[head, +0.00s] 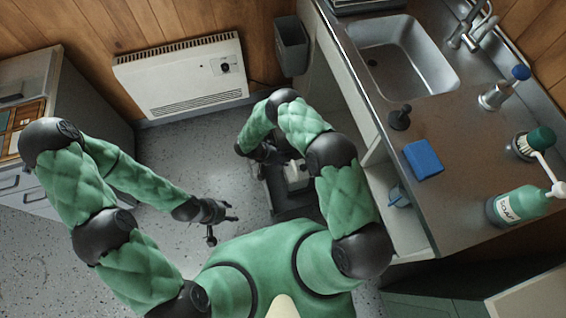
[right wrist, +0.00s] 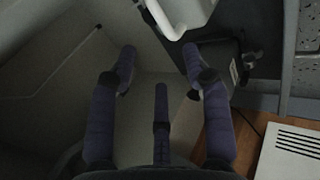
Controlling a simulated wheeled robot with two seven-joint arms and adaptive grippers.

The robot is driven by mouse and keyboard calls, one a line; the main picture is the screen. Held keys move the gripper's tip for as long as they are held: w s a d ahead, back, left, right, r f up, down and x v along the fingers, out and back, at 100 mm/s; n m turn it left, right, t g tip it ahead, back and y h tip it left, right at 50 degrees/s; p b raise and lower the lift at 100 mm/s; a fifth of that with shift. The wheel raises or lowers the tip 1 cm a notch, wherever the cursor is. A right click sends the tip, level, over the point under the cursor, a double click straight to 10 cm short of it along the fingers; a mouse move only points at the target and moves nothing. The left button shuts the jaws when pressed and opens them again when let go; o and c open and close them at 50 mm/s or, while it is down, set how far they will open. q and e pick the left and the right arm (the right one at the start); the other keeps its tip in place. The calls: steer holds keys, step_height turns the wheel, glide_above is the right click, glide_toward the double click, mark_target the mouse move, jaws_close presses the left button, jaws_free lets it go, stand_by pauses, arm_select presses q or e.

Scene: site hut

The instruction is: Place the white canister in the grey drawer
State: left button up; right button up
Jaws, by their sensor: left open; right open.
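I cannot make out a white canister for certain in either view. The cabinet (head: 52,108) at the far left has pale grey drawer fronts (head: 10,182) with dark handles, apparently closed; my left arm hides part of it. My left gripper (head: 222,212) is open and empty above the floor, in front of my body and well right of that cabinet. My right gripper (head: 270,155) is low, left of the sink counter, and partly hidden by its own arm. In the right wrist view its fingers (right wrist: 159,60) are spread, with nothing between them.
A counter (head: 440,130) with a sink (head: 405,58) stands at the right, holding a blue sponge (head: 423,159), soap bottle (head: 515,205) and brush (head: 535,145). A white heater (head: 180,75) and grey bin (head: 291,45) are at the back wall. The floor (head: 165,230) at left is clear.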

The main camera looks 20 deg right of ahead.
steer(key=s+a+r+g+y, duration=0.1)
steer(key=s+a+g+y, duration=0.2)
steer(key=s, duration=0.4)
steer(key=s+a+r+g+y, duration=0.1)
steer(key=s+a+r+y, duration=0.1)
steer(key=s+a+y, duration=0.4)
steer(key=s+d+r+m+t+y, duration=0.1)
steer(key=s+d+r+t, duration=0.2)
steer(key=s+r, duration=0.3)
step_height(320, 180, up, 4)
steer(key=shift+s+d+f+m+t+y, duration=0.15)
steer(key=shift+s+m+t+y, duration=0.2)
steer(key=shift+t, duration=0.55)
steer(key=shift+w, duration=0.1)
